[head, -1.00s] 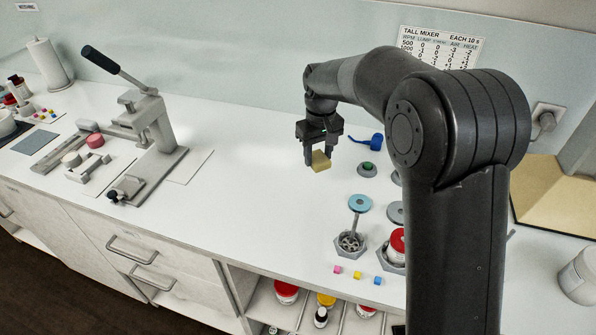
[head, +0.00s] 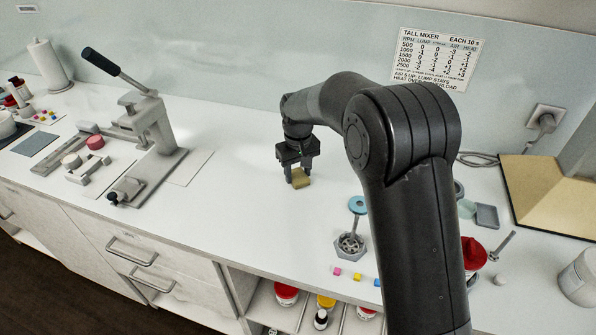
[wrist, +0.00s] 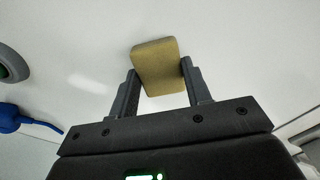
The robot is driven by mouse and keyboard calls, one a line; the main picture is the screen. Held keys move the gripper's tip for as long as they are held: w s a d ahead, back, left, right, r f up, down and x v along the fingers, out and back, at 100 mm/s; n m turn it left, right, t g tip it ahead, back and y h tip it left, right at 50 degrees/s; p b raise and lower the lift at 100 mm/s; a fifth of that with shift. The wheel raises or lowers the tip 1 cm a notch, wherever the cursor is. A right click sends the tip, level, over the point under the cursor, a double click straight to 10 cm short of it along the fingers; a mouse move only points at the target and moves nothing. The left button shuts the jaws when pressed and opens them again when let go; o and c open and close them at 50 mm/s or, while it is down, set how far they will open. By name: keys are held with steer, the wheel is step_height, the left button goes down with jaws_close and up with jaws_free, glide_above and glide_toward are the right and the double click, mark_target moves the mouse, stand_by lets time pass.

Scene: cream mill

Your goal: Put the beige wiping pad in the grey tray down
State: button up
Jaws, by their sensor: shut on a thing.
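The beige wiping pad (head: 301,180) is between the two fingers of my gripper (head: 297,178), low over the bare white counter in the head view. I cannot tell whether it touches the counter. In the wrist view the pad (wrist: 156,62) sits slightly tilted between the fingertips (wrist: 158,74), which are shut on its sides. A small grey tray (head: 487,216) lies on the counter to the right, beyond my arm, well apart from the pad.
The counter (head: 235,215) around the pad is clear. A lever press (head: 150,125) stands left, with a white sheet (head: 190,167) beside it. A hex-based stand with a blue disc (head: 357,205) and small coloured cubes (head: 358,277) are nearer the front edge. A blue tool (wrist: 12,118) shows in the wrist view.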

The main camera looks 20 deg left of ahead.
mark_target(298, 175)
steer(key=shift+f, duration=0.15)
steer(key=o, duration=1)
steer(key=shift+c, duration=0.2)
step_height(298, 175, up, 12)
steer(key=shift+r, duration=0.2)
